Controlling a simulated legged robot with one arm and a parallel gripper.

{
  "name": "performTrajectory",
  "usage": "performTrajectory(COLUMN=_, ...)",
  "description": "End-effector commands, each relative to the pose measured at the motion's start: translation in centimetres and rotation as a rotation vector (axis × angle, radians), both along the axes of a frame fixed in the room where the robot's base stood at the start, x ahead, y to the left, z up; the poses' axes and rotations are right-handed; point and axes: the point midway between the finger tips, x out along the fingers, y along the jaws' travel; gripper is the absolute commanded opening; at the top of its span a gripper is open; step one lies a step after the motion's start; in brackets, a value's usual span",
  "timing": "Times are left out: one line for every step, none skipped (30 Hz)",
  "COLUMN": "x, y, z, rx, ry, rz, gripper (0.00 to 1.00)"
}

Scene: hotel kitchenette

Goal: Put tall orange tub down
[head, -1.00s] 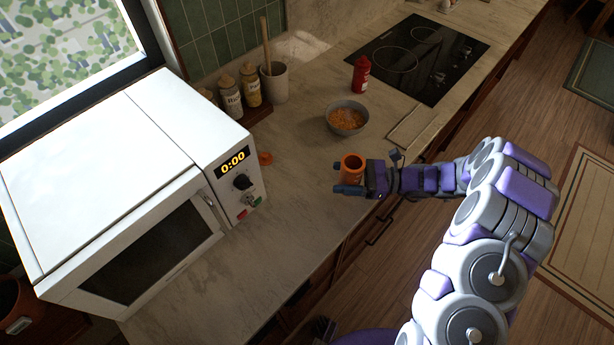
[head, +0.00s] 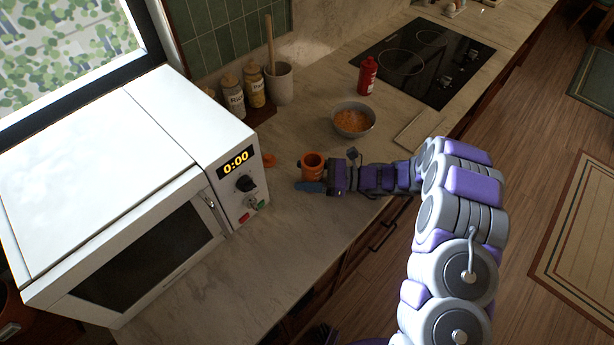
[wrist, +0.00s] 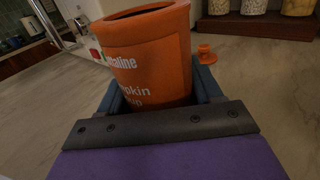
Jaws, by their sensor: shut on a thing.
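The tall orange tub (head: 312,163) is open at the top and stands roughly upright between the fingers of my gripper (head: 311,179). In the wrist view the tub (wrist: 152,60) fills the middle, with white lettering on its side, slightly tilted in the picture. My gripper (wrist: 160,100) is shut on it, a finger on either side. The tub is over the counter (head: 235,262), between the microwave and the bowl. Its base is hidden, so I cannot tell whether it touches the counter.
A white microwave (head: 130,185) stands left. A small orange piece (head: 268,160) lies on the counter beside it. A grey bowl of orange food (head: 353,120), a red bottle (head: 367,76), lidded jars (head: 233,96) and a utensil crock (head: 280,84) stand behind. The front counter is clear.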

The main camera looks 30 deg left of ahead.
Motion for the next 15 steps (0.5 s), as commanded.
performTrajectory(x=-0.02, y=-0.12, z=-0.18, rx=-0.002, ry=-0.001, rz=0.000, gripper=0.24)
performTrajectory(x=-0.02, y=-0.17, z=-0.11, rx=-0.001, ry=0.000, rz=0.000, gripper=0.24)
performTrajectory(x=-0.02, y=-0.25, z=-0.03, rx=-0.001, ry=-0.001, rz=-0.001, gripper=0.24)
performTrajectory(x=-0.01, y=-0.30, z=-0.01, rx=0.000, ry=-0.001, rz=-0.001, gripper=0.24)
performTrajectory(x=0.00, y=-0.33, z=0.01, rx=0.000, ry=-0.001, rz=-0.001, gripper=0.24)
performTrajectory(x=0.01, y=-0.35, z=0.02, rx=0.000, ry=-0.001, rz=-0.001, gripper=0.24)
performTrajectory(x=0.01, y=-0.35, z=-0.01, rx=0.000, ry=-0.001, rz=-0.001, gripper=0.24)
performTrajectory(x=0.01, y=-0.33, z=-0.07, rx=0.000, ry=0.000, rz=-0.001, gripper=0.24)
performTrajectory(x=0.00, y=-0.29, z=-0.20, rx=0.000, ry=0.000, rz=-0.001, gripper=0.24)
performTrajectory(x=0.00, y=-0.25, z=-0.31, rx=0.000, ry=0.000, rz=-0.001, gripper=0.24)
performTrajectory(x=0.00, y=-0.22, z=-0.29, rx=-0.001, ry=0.000, rz=-0.001, gripper=0.67)
performTrajectory(x=-0.01, y=-0.15, z=-0.30, rx=-0.002, ry=0.000, rz=-0.001, gripper=0.71)
performTrajectory(x=-0.02, y=-0.09, z=-0.32, rx=-0.002, ry=0.000, rz=-0.001, gripper=0.74)
performTrajectory(x=-0.02, y=-0.05, z=-0.34, rx=-0.003, ry=0.000, rz=-0.001, gripper=0.77)
performTrajectory(x=-0.03, y=-0.02, z=-0.35, rx=-0.003, ry=0.000, rz=-0.001, gripper=0.81)
